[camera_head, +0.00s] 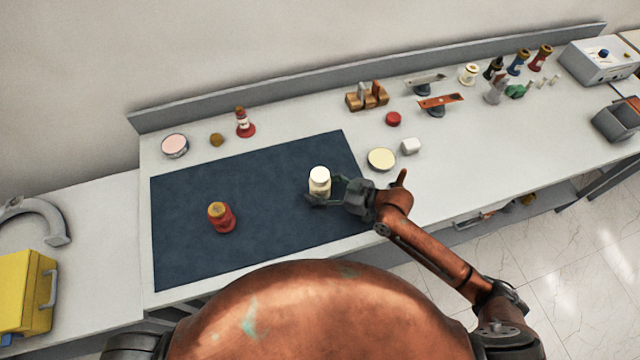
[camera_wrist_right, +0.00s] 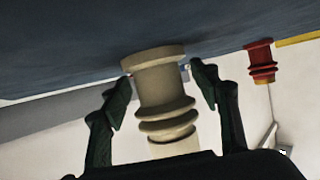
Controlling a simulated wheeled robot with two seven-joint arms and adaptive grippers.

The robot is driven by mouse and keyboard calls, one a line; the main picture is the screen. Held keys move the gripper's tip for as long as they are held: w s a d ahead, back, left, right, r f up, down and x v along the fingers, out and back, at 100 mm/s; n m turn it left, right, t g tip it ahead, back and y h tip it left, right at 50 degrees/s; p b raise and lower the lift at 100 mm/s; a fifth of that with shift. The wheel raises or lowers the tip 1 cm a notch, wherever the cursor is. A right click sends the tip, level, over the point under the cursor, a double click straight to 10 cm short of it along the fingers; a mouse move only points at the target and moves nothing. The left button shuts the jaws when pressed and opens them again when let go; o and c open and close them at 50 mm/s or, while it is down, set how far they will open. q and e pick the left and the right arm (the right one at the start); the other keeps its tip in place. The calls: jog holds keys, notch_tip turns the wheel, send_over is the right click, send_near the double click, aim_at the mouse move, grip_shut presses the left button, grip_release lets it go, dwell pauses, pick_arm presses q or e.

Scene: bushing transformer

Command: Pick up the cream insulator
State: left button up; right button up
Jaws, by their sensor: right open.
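The cream insulator (camera_head: 319,181) stands upright on the dark blue mat (camera_head: 265,185), right of its middle. My right gripper (camera_head: 325,192) reaches it from the right, with its fingers open around it. In the right wrist view the ribbed cream insulator (camera_wrist_right: 162,95) is between the two dark green fingers of the right gripper (camera_wrist_right: 160,92). Gaps show between each finger and the insulator. My left gripper is in neither view.
A red insulator (camera_head: 222,217) stands on the mat's left part and shows in the right wrist view (camera_wrist_right: 261,62). A wooden rack (camera_head: 367,97) and several coloured parts stand along the back.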

jog(key=shift+c, duration=0.4)
grip_shut()
dwell(0.4)
